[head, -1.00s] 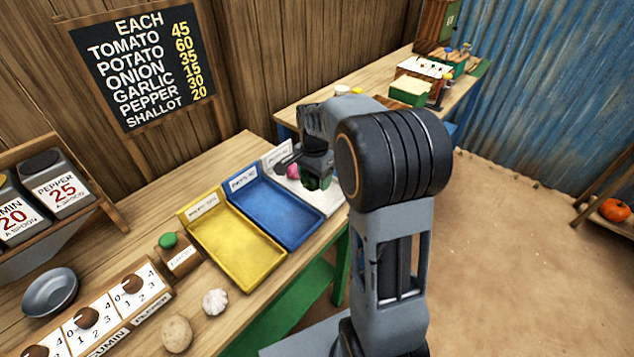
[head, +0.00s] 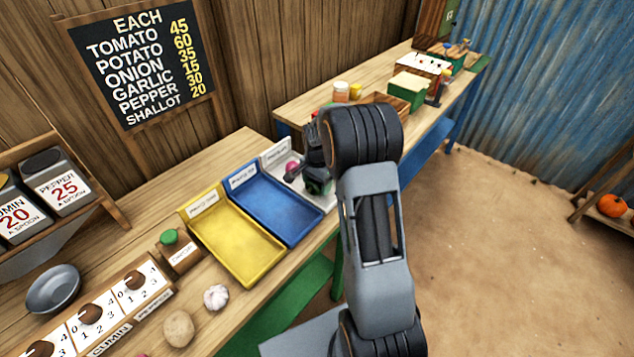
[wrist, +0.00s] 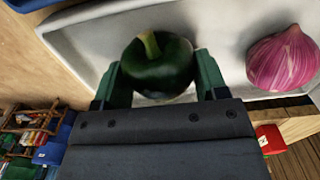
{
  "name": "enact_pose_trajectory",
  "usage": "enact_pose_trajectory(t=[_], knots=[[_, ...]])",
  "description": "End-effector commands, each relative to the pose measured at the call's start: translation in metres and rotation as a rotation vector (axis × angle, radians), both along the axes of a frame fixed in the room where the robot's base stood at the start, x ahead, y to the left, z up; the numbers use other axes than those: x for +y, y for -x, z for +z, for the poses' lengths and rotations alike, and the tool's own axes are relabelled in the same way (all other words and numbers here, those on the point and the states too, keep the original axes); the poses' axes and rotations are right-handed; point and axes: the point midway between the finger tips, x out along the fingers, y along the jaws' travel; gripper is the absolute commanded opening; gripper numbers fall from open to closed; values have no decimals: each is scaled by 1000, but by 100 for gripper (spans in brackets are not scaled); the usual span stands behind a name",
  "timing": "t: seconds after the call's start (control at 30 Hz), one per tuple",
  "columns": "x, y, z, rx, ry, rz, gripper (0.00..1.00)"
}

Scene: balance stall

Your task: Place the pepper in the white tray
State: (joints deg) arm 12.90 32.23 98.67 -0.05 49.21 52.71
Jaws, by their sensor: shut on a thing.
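The pepper (wrist: 157,68) is dark green with a pale stem. In the wrist view it sits between the two green fingers of my gripper (wrist: 158,80), which is shut on it. My gripper also shows in the head view (head: 316,186), over the front part of the white tray (head: 328,205). The white tray (wrist: 85,40) lies behind and under the pepper in the wrist view. I cannot tell whether the pepper touches the tray floor. In the head view my gripper and arm mostly hide the pepper and part of the tray.
A purple onion or shallot (wrist: 285,58) lies in the white tray beside the pepper. The blue tray (head: 275,208) and yellow tray (head: 238,245) are empty. A garlic bulb (head: 216,297) and a potato (head: 179,329) lie near the table's front edge. A second table stands behind.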

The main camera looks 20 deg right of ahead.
Motion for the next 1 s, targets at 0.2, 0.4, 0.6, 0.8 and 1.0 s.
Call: enact_pose_trajectory(t=[0.2,0.4,0.6,0.8,1.0], knots=[[0,0,0,-1,0,0,40],[0,0,-2,-1,0,0,73],[0,0,-2,-1,0,0,92],[0,0,-2,-1,0,0,92],[0,-1,12,-6,2,0,92]])
